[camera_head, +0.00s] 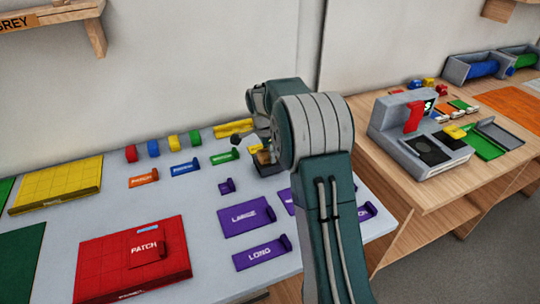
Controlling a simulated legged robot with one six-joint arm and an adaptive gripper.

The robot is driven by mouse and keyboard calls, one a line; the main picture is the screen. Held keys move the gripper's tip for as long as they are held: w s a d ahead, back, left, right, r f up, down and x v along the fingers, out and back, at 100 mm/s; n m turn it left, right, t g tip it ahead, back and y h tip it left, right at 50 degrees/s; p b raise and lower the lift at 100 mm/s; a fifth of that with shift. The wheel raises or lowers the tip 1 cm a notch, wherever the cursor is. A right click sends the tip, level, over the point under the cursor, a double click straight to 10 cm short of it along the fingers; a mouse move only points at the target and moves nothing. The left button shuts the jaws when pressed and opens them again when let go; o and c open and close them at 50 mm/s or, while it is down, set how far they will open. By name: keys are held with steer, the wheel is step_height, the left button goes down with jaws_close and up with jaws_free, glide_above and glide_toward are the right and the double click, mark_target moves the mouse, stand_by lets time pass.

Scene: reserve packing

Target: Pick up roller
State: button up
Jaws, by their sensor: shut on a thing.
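My gripper (258,148) is at the back right of the grey table, beside my dark green arm. It is shut on a small tan and dark thing (263,157), which I take to be the roller. My gripper and arm partly hide it, so its full shape does not show. A dark block-like part sits just below it, and I cannot tell whether the roller touches it.
The grey table (190,215) holds a red board (95,262), a yellow board (60,185), and purple labelled pieces (247,216). Small coloured rolls (153,148) line the back. A wooden table (425,190) at right bears a grey machine (395,118).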

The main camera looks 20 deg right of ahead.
steer(key=shift+a+r, duration=0.1)
steer(key=shift+r, duration=0.35)
step_height(320, 180, up, 3)
steer(key=shift+f, duration=0.15)
steer(key=s+a+r, duration=0.6)
steer(key=s+r, duration=0.3)
steer(key=s, duration=0.3)
steer(key=shift+a+r, duration=0.2)
steer(key=shift+a, duration=0.2)
